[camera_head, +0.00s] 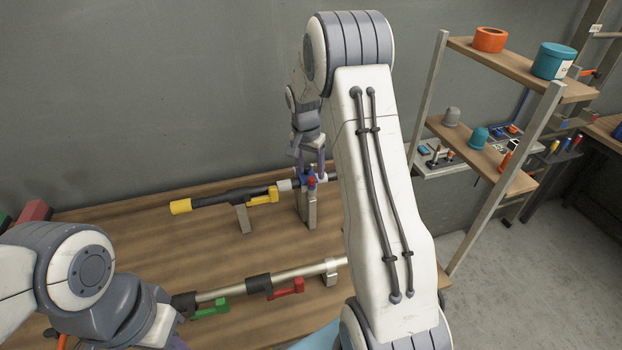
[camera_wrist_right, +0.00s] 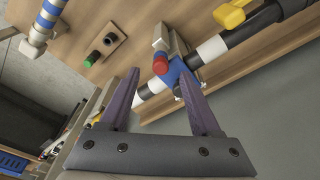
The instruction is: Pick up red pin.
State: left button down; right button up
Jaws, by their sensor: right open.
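A small red pin (camera_head: 311,182) shows beside a blue clamp-like part on the black rod at the back of the bench. In the right wrist view a red pin top (camera_wrist_right: 160,66) shows at the blue part (camera_wrist_right: 178,76). My right gripper (camera_head: 309,170) is at this spot, and its purple fingers (camera_wrist_right: 161,74) are open. The pin top appears between the fingertips in the picture; I cannot tell how far beyond them it is, and I see no contact.
The black rod (camera_head: 225,198) has a yellow end and yellow lever, on upright supports. A metal rod (camera_head: 300,273) with green and red levers lies nearer. A shelf (camera_head: 480,160) stands at the right.

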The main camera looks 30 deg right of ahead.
aim_at(312, 178)
jog(key=shift+w+d+f+p, duration=0.15)
jog(key=shift+f+p, duration=0.1)
jog(key=shift+f, duration=0.55)
jog(key=shift+w+d+f+p, duration=0.1)
jog(key=shift+f+p, duration=0.15)
jog(key=shift+f, duration=0.55)
grip_shut()
jog(key=shift+r, duration=0.1)
